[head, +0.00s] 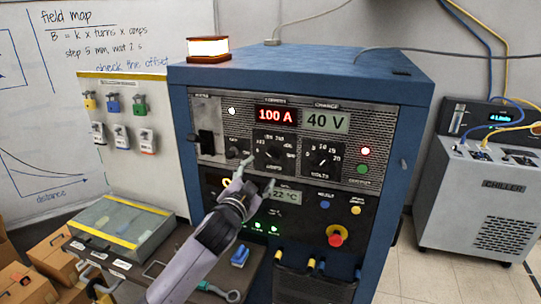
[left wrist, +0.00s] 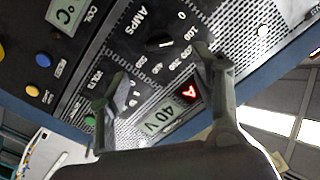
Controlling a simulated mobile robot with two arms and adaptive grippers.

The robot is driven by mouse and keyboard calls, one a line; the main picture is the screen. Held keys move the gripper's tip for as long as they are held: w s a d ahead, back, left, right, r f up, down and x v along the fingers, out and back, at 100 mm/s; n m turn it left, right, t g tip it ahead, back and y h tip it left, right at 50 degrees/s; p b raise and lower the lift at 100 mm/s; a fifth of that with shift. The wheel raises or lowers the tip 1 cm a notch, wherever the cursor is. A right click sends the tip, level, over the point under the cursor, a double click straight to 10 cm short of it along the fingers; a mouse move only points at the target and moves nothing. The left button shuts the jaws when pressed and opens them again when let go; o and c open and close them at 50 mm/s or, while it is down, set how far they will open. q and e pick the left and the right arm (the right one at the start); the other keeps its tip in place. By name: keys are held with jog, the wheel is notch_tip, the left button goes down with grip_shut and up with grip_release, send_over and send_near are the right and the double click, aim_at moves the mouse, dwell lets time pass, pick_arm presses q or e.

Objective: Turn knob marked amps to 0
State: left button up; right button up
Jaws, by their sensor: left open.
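The amps knob (head: 275,152) is a black dial with a white-numbered scale on the upper panel of the blue power cabinet. The red display above it reads 100 A. In the left wrist view the amps knob (left wrist: 158,40) shows whole, with AMPS, 0 and 100 printed around it. My left gripper (head: 255,177) is open and empty, just below the amps knob in the head view. In the left wrist view its fingers (left wrist: 163,72) are spread, with no contact with the amps knob visible. My right gripper is in neither view.
The volts knob (head: 322,159) sits right of the amps knob, under a 40 V display (head: 326,121). A red emergency button (head: 337,236) is lower on the cabinet. A chiller (head: 478,205) stands at the right. A grey case (head: 121,226) lies on the left.

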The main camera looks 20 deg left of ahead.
aim_at(271, 157)
pick_arm(q)
jog(key=w+p, duration=0.2)
jog(key=w, duration=0.8)
jog(key=shift+w+d, duration=0.1)
jog(key=shift+d, duration=0.1)
jog(key=c, duration=1.2)
jog(key=shift+o, duration=0.2)
jog(key=shift+n, duration=0.4)
jog(key=n, duration=0.2)
jog(key=shift+f+n, duration=0.1)
jog(key=shift+n, duration=2.1)
jog(key=o, duration=1.2)
jog(key=shift+c, duration=0.2)
